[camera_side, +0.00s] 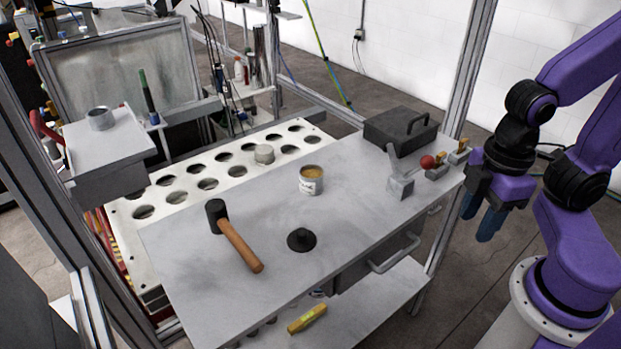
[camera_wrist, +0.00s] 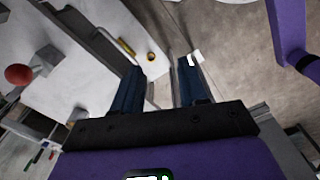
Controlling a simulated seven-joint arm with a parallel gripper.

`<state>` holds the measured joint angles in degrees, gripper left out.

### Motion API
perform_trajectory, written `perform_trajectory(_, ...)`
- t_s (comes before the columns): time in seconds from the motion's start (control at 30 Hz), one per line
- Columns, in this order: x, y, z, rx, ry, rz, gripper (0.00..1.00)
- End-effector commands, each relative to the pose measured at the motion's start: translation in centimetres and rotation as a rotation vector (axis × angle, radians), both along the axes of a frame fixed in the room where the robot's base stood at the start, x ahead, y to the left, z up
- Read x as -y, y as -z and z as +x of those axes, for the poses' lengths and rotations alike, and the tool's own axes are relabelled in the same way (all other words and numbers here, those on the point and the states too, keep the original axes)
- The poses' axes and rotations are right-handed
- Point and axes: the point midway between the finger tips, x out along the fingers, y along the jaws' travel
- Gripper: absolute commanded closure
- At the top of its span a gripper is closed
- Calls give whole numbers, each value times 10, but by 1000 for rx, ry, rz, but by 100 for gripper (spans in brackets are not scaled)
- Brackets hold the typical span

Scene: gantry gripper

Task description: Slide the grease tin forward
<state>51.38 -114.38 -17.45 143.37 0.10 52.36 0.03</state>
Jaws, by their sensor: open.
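The grease tin (camera_side: 311,181) is a small, open, pale round tin with yellow-brown contents and a label on its side. It stands upright on the grey worktop (camera_side: 190,258), near its back edge, in the side view. I cannot make it out in the wrist view. My gripper (camera_side: 480,218) hangs beyond the right end of the worktop, well apart from the tin. Its two blue fingers are open and empty, with a clear gap between them in the wrist view (camera_wrist: 162,78).
A dark box (camera_side: 400,131) and a metal stand (camera_side: 400,185) with a red ball (camera_side: 428,162) nearby occupy the right end. A white holed rack (camera_side: 190,190) lies behind.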

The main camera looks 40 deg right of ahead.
Motion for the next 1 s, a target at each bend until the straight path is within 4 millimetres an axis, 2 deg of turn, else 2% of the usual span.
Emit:
perform_trajectory(0.43,0,0,0,0,0,0,57)
perform_trajectory(0.47,0,0,0,0,0,0,64)
perform_trajectory(0.5,0,0,0,0,1,0,77)
perform_trajectory(0.57,-1,0,3,1,9,1,96)
perform_trajectory(0.6,-2,1,5,2,20,1,100)
perform_trajectory(0.77,-11,5,30,10,111,6,100)
perform_trajectory(1.0,-27,16,85,34,311,18,100)
